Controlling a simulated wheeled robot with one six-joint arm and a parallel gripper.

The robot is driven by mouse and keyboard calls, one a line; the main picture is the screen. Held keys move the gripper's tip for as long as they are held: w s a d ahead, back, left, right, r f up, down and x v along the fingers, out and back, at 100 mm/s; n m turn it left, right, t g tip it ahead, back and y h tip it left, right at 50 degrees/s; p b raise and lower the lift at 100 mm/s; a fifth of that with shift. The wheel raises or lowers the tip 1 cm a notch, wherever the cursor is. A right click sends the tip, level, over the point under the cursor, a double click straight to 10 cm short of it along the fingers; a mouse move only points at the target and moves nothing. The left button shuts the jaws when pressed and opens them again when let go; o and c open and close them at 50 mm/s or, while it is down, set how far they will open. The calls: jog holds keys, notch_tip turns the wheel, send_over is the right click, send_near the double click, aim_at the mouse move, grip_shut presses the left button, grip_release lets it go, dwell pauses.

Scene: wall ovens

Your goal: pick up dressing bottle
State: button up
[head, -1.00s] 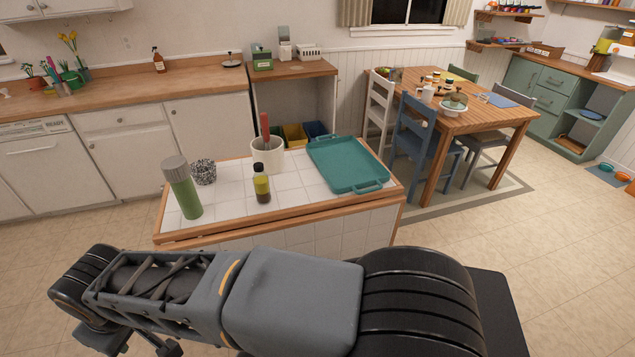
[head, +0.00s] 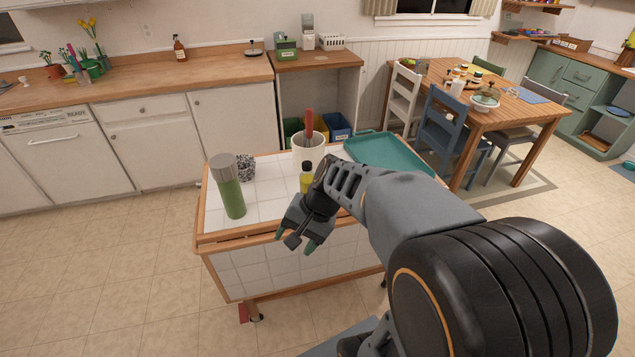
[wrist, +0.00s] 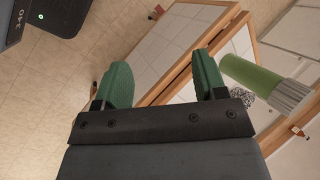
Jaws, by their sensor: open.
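The dressing bottle (head: 306,181), with a dark cap and yellow-green contents, stands on the white-tiled island top (head: 266,208). Its lower part is hidden behind my arm in the head view. I cannot make it out in the wrist view. My gripper (head: 302,246) hangs in front of the island's near edge, nearer the camera than the bottle and apart from it. Its two green fingers (wrist: 163,75) are spread in the wrist view with nothing between them.
A green flask with a grey lid (head: 230,190) stands left on the island; it also shows in the wrist view (wrist: 252,76). A speckled cup (head: 245,167), a white crock with a red-handled utensil (head: 309,152) and a teal tray (head: 382,148) stand around the bottle. Open floor lies left.

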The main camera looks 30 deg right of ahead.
jog(key=w+d+m+t+y, duration=0.2)
jog(key=w+d+m+y, duration=0.1)
jog(key=w+m+y, duration=0.3)
jog(key=m+t+h+p, duration=0.1)
jog(key=m+t+p, duration=0.1)
jog(key=m+t, duration=1.1)
send_near(303, 164)
jog(key=shift+w+a+r+m+g+h+p, duration=0.15)
jog(key=shift+w+a+m+p, duration=0.55)
jog(key=shift+w, duration=0.9)
jog(key=shift+w+a+m+g+h+p, duration=0.25)
jog(key=shift+w+a+p, duration=0.2)
jog(key=shift+w+a, duration=0.85)
jog(key=shift+w+a+r+m+g+h+p, duration=0.15)
jog(key=shift+w+a+m+p, duration=0.4)
jog(key=shift+w, duration=1.4)
jog(key=shift+f, duration=0.1)
jog(key=shift+c, duration=0.5)
grip_shut()
